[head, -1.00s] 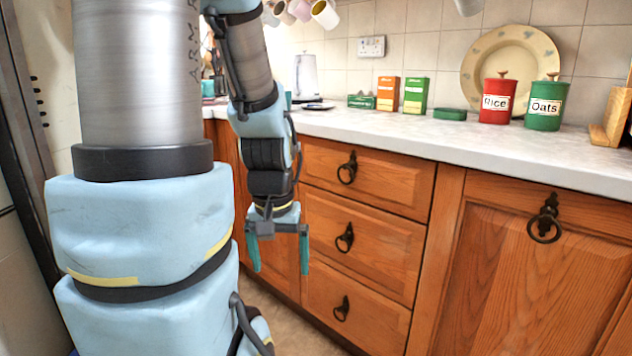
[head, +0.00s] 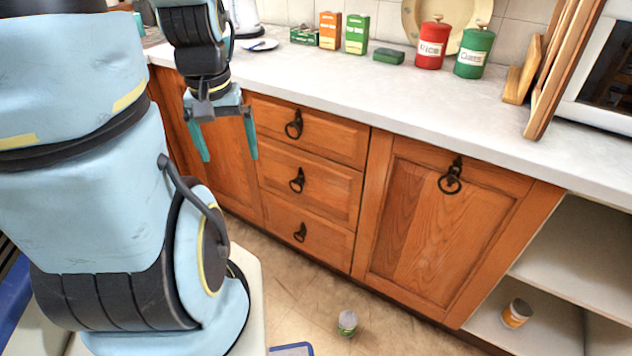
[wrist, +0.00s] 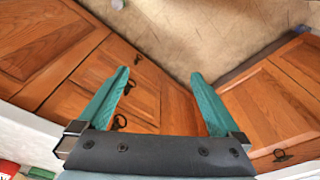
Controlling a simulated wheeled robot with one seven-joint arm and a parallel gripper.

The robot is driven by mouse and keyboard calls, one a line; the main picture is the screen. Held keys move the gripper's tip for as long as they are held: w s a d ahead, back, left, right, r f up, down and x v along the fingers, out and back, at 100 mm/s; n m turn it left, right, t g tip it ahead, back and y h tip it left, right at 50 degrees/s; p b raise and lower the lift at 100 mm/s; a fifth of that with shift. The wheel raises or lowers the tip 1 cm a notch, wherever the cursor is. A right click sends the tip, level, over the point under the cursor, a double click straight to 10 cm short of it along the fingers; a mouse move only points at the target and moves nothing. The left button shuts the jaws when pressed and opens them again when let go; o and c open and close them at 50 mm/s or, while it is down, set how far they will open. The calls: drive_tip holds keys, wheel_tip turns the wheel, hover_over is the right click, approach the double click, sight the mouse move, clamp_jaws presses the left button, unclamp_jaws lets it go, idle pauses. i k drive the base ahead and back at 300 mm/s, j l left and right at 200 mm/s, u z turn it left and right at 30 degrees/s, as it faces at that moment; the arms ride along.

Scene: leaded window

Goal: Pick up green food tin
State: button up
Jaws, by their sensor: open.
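A small tin with a green and pale label and a grey top (head: 347,323) stands on the floor in front of the cabinets, low in the head view. A small pale object (wrist: 117,4) at the top edge of the wrist view may be this tin, but it is cut off. My gripper (head: 229,158) hangs in front of the drawers, well above and to the left of the tin. Its two teal fingers are apart with nothing between them, as the wrist view also shows (wrist: 160,75).
The counter (head: 330,85) holds a green Oats canister (head: 474,54), a red Rice canister (head: 432,46) and boxes. A blue-edged object (head: 292,349) is at the bottom. Floor between is clear.

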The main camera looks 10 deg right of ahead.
sight(348, 318)
drive_tip(key=i+j, duration=0.25)
drive_tip(key=i, duration=0.2)
drive_tip(key=i+j, duration=0.25)
drive_tip(key=i, duration=0.15)
drive_tip(key=i+z, duration=0.1)
drive_tip(key=z, duration=0.3)
drive_tip(key=j+z, duration=0.1)
drive_tip(key=z, duration=0.35)
drive_tip(key=i+j+z, duration=0.1)
drive_tip(key=z, duration=0.3)
drive_tip(key=j+z, duration=0.15)
drive_tip(key=z, duration=0.3)
